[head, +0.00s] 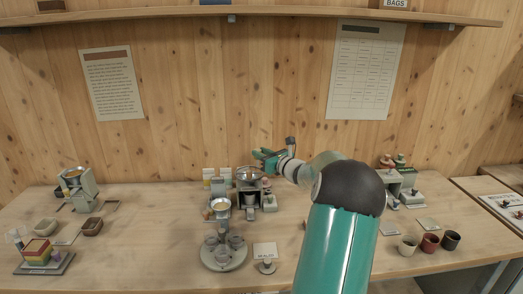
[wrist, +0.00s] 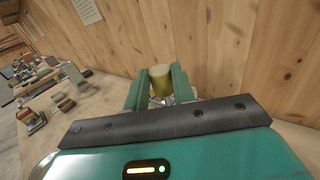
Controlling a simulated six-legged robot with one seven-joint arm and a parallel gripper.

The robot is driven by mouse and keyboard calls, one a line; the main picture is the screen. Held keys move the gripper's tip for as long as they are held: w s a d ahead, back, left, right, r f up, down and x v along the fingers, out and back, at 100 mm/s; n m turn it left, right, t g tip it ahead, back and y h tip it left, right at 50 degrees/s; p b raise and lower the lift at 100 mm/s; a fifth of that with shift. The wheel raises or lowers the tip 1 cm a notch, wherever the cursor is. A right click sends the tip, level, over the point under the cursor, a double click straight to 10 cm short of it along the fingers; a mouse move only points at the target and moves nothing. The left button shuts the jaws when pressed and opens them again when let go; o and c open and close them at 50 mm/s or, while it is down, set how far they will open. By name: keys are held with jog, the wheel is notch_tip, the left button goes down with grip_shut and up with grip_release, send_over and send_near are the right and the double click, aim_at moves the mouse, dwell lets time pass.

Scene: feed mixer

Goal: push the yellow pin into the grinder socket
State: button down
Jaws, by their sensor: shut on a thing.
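My gripper (wrist: 160,86) is shut on the yellow pin (wrist: 160,74), a dull yellow cylinder whose end shows between the two green fingers in the wrist view. In the head view my gripper (head: 262,157) is at the back middle of the table, just above a grey machine with a round bowl on top, which looks like the grinder (head: 249,174). The pin cannot be made out in the head view. The socket cannot be made out in either view, so I cannot tell whether the pin touches it.
A stand with a bowl (head: 220,204) and grey cups is in front of the machine. A small card (head: 265,250) stands to its right. Another machine (head: 78,188) is at the left, and several small cups (head: 430,243) are at the right. The wooden wall is close behind.

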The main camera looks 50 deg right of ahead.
jog(key=shift+s+f, duration=0.1)
jog(key=shift+f, duration=1.85)
jog(key=shift+f, duration=2.1)
jog(key=c, duration=1.1)
grip_release()
jog(key=shift+s, duration=0.1)
jog(key=v, duration=1.3)
jog(key=shift+s, duration=0.3)
